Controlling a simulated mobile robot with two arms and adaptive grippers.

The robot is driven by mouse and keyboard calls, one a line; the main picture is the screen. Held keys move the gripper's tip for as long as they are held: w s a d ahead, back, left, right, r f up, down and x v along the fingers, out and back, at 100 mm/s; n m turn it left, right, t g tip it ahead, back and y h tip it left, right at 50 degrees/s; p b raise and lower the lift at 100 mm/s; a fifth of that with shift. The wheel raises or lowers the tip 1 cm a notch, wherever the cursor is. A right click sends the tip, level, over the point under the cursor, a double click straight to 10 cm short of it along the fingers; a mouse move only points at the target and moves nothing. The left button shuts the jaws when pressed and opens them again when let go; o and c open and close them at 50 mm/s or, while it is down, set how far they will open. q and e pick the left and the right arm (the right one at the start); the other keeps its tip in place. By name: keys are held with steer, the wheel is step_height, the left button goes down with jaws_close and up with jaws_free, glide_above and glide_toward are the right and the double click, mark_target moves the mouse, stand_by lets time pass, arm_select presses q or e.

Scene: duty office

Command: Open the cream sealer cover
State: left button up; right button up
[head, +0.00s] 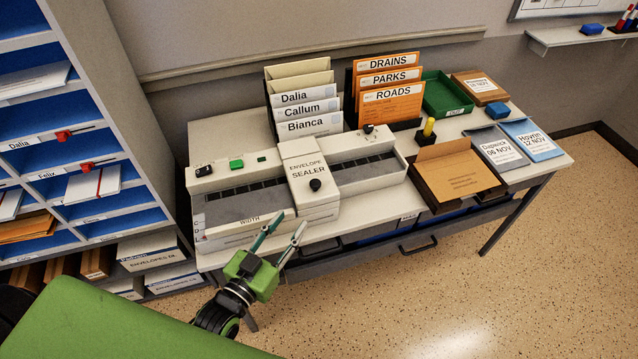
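The cream envelope sealer (230,183) stands at the left of the desk, a long machine with a dark slotted bed. Its cream cover (306,167), labelled ENVELOPE SEALER, lies down across the middle of the bed. A black knob (315,185) sits on the cover near its front edge. My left gripper (292,220) is in front of the sealer's front edge, below and left of the knob. Its two fingers are spread and nothing shows between them. It appears apart from the cover and knob. My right gripper is not in view.
Behind the sealer stand white folders (305,110) and orange folders (390,90). A brown tray with an orange envelope (455,174) and a yellow-topped stamp (428,128) are at its right. A pigeonhole shelf (95,60) stands at the left. The floor (430,290) in front is clear.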

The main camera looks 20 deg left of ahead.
mark_target(315, 182)
arm_select(q)
steer(key=shift+t, duration=0.4)
steer(key=w, duration=0.4)
steer(key=w+d+r+p, duration=0.1)
steer(key=w, duration=0.3)
steer(key=w+d+p, duration=0.1)
steer(key=w, duration=0.3)
steer(key=shift+w+d+r, duration=0.1)
steer(key=shift+d+r, duration=0.05)
steer(key=shift+r, duration=0.15)
steer(key=shift+w+d+f, duration=0.1)
steer(key=shift+w+d, duration=0.1)
steer(key=shift+w, duration=0.45)
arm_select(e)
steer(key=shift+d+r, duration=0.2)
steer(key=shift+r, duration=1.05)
arm_select(q)
steer(key=shift+c, duration=0.4)
steer(key=shift+p, duration=0.3)
jaws_close()
